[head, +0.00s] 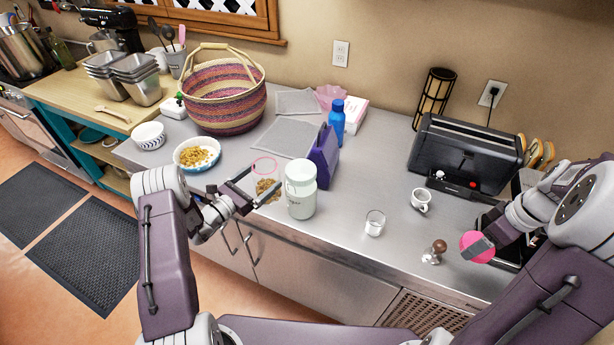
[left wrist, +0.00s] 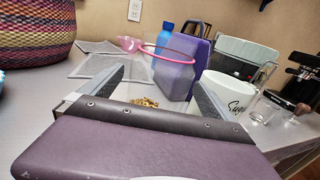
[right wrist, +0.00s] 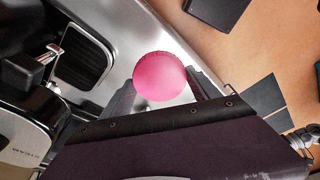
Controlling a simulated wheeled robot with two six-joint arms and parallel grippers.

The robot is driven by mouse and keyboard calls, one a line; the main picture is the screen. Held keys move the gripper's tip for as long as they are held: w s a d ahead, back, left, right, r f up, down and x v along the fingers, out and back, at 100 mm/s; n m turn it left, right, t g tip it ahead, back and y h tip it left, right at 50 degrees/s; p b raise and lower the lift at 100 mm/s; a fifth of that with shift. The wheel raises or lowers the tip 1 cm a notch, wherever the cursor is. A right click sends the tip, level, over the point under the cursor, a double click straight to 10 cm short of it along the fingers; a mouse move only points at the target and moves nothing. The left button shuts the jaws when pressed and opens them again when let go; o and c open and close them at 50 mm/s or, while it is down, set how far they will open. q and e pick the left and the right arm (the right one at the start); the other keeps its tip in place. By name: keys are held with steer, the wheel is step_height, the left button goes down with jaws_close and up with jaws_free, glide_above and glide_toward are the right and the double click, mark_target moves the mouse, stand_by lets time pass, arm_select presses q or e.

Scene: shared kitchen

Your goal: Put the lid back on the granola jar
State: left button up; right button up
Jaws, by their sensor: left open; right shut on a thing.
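The granola jar (head: 265,166) is clear with a pink rim and has granola in its lower part. It stands uncovered on the counter, left of the white sugar canister (head: 300,193). My left gripper (head: 257,187) is open with its fingers on either side of the jar. In the left wrist view the jar's pink rim (left wrist: 168,47) shows beyond and between the fingers; I cannot tell whether they touch it. The round pink lid (head: 474,246) is held in my right gripper (head: 486,247), above the counter's right part. The lid also shows between the fingers in the right wrist view (right wrist: 160,76).
A purple box (head: 324,157) and blue bottle (head: 337,122) stand behind the jar. A bowl (head: 197,154) and woven basket (head: 224,97) are to the left. A black toaster (head: 465,153) is behind.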

arm_select(q)
steer(key=shift+x, duration=1.2)
arm_select(e)
steer(key=shift+d+r, duration=0.1)
steer(key=shift+r, duration=0.2)
arm_select(q)
steer(key=shift+s, duration=0.1)
steer(key=c, duration=1.5)
steer(key=shift+r, duration=0.1)
arm_select(e)
steer(key=shift+f+b, duration=0.55)
steer(key=shift+f, duration=0.05)
arm_select(q)
step_height(320, 180, up, 10)
steer(key=shift+f, duration=0.1)
